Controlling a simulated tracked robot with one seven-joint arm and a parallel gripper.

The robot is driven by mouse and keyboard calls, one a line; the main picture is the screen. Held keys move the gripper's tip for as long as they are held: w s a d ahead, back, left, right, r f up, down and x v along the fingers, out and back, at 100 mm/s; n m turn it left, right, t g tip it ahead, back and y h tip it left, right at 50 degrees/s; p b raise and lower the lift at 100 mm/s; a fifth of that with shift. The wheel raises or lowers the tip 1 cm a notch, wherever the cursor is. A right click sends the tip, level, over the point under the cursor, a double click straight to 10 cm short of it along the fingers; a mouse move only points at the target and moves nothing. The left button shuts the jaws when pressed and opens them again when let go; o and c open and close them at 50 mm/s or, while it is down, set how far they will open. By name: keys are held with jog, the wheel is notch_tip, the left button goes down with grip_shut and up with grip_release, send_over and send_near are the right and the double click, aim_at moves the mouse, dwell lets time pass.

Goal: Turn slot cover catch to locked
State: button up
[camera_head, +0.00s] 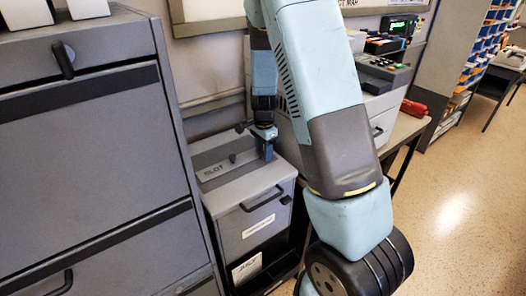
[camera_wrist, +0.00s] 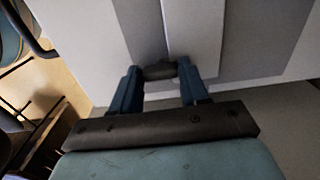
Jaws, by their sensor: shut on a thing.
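The grey cabinet (camera_head: 245,195) has a slot cover plate (camera_head: 213,172) marked "SLOT" on its top. A small dark knob (camera_head: 232,158) stands up from that top. My gripper (camera_head: 266,150) reaches down to the back right of the cabinet top. In the wrist view, my gripper (camera_wrist: 160,74) has its two blue fingers on either side of a dark catch (camera_wrist: 160,71) and is shut on it. The catch lies across a grey strip beside a pale panel. In the head view the fingers mostly hide the catch, and its locked or unlocked position cannot be read.
A tall grey drawer cabinet (camera_head: 80,150) stands close on the left. A table with a grey machine (camera_head: 380,75) and a red object (camera_head: 414,107) is at the right. The wall is close behind my gripper. The floor (camera_head: 465,190) at the right is clear.

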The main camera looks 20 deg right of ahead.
dwell(0.5)
jog(key=o, duration=1.1)
jog(key=shift+c, duration=0.2)
notch_tip(320, 180, up, 14)
jog(key=shift+f, duration=0.15)
jog(key=s+r+n+t+y, duration=0.1)
jog(key=s+r+n+t, duration=0.2)
jog(key=s+r+n, duration=0.7)
jog(key=s+r+n+t, duration=0.1)
jog(key=s+r, duration=0.3)
jog(key=s, duration=0.5)
jog(key=s+r+n+t+h, duration=0.1)
jog(key=s+r+n, duration=0.2)
jog(key=s, duration=0.6)
jog(key=shift+s+r+t, duration=0.3)
jog(key=shift+r, duration=0.05)
